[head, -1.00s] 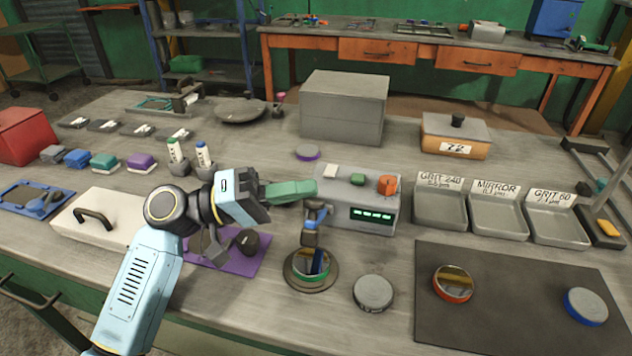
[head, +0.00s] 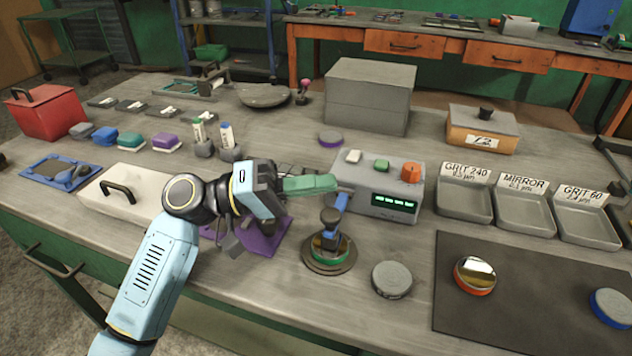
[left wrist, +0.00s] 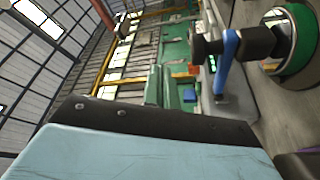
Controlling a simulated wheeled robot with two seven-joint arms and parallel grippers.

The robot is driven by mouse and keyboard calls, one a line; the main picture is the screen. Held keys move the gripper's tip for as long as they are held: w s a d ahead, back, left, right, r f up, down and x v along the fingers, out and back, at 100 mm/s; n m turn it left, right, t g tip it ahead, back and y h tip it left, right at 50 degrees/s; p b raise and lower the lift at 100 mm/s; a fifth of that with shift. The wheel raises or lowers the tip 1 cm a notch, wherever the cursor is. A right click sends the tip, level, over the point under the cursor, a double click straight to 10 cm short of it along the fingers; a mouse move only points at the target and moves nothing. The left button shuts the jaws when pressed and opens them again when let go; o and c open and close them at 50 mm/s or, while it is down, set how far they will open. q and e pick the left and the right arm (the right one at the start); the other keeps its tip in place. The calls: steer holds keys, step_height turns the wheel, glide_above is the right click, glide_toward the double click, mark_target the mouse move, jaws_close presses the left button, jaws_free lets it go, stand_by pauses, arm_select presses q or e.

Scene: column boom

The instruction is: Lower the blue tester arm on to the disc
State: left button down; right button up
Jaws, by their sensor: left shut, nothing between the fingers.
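The blue tester arm (head: 342,202) slopes down from the grey tester box (head: 392,205) to its dark head (head: 330,217). The head stands over the mirror disc with a green ring (head: 330,258) and appears to rest on it. In the left wrist view, the blue arm (left wrist: 227,62) and dark head (left wrist: 250,42) reach the green-ringed disc (left wrist: 303,40); exact contact is hard to tell. My left gripper (head: 332,183), with green fingers, is shut and empty, just above the blue arm beside the box. My right gripper is not in view.
A grey disc (head: 391,279) lies right of the tester base. A dark mat (head: 520,290) holds orange- and blue-ringed discs. Labelled trays (head: 465,205) stand at right. A white case (head: 125,200) and purple mat (head: 262,240) lie at left.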

arm_select(q)
steer(key=shift+r, duration=0.1)
steer(key=a, duration=0.3)
steer(key=w+a+p, duration=0.1)
steer(key=a, duration=0.2)
steer(key=w+a, duration=0.1)
steer(key=a, duration=0.2)
steer(key=shift+w+a+r+p, duration=0.1)
steer(key=shift+r+p, duration=0.05)
steer(key=shift+p, duration=0.2)
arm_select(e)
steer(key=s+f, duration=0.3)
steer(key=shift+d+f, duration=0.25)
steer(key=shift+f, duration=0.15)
